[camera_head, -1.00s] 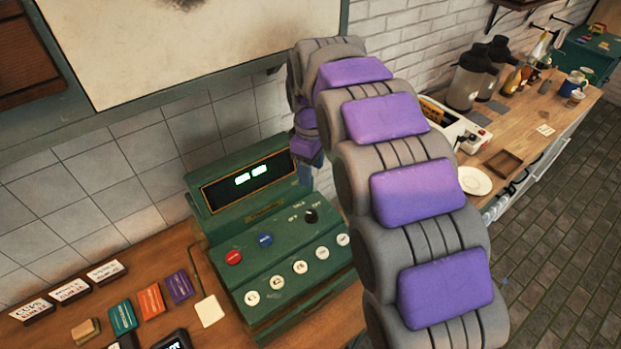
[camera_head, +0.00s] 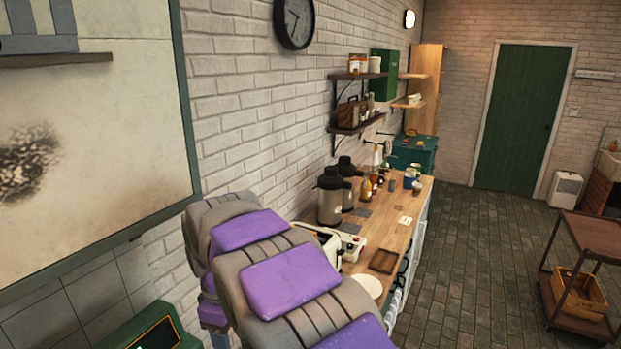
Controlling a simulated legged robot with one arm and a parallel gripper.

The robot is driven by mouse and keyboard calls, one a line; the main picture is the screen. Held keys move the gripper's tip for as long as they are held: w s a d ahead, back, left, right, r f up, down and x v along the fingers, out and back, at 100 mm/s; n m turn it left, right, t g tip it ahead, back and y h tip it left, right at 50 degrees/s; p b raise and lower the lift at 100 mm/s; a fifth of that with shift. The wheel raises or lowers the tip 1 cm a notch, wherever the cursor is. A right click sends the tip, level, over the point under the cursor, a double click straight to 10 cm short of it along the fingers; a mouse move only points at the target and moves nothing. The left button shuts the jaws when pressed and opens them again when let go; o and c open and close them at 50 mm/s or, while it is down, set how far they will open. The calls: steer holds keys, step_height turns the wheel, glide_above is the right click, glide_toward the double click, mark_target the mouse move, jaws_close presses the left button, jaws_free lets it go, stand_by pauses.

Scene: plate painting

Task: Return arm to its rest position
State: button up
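My grey and purple arm rises from the bottom of the head view and curves over at the left of centre, its far end bending down behind the nearer links. The gripper itself does not show; it is hidden behind the arm or below the picture edge. The green machine (camera_head: 160,335) with the dark display shows only its top at the bottom left, beside the arm.
A wooden counter (camera_head: 395,222) along the wall holds flasks (camera_head: 331,197), bottles, a wooden tray (camera_head: 383,261) and a white plate (camera_head: 367,286). A brown cart (camera_head: 592,232) stands at the right. The brick floor (camera_head: 470,265) between is clear. A green door (camera_head: 512,120) is at the back.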

steer(key=s+d+m+b, duration=0.1)
steer(key=s+d+m, duration=0.25)
steer(key=d, duration=0.35)
steer(key=s+d+f+m+b, duration=0.1)
steer(key=s+d+m, duration=0.1)
steer(key=s+d, duration=0.35)
steer(key=s+d+m+b, duration=0.1)
steer(key=s+d+m, duration=0.15)
steer(key=d, duration=0.65)
steer(key=s+d+f+m+b, duration=0.1)
steer(key=s+d+f+m, duration=0.2)
steer(key=s, duration=0.5)
steer(key=s+d+f+m+g+b, duration=0.1)
steer(key=s+d+f+m+b, duration=0.1)
steer(key=s+d+f+m, duration=0.2)
steer(key=s+d+f, duration=0.1)
steer(key=s+d, duration=0.2)
steer(key=s, duration=0.2)
steer(key=shift+s+m+g, duration=0.15)
steer(key=shift+m+g, duration=0.15)
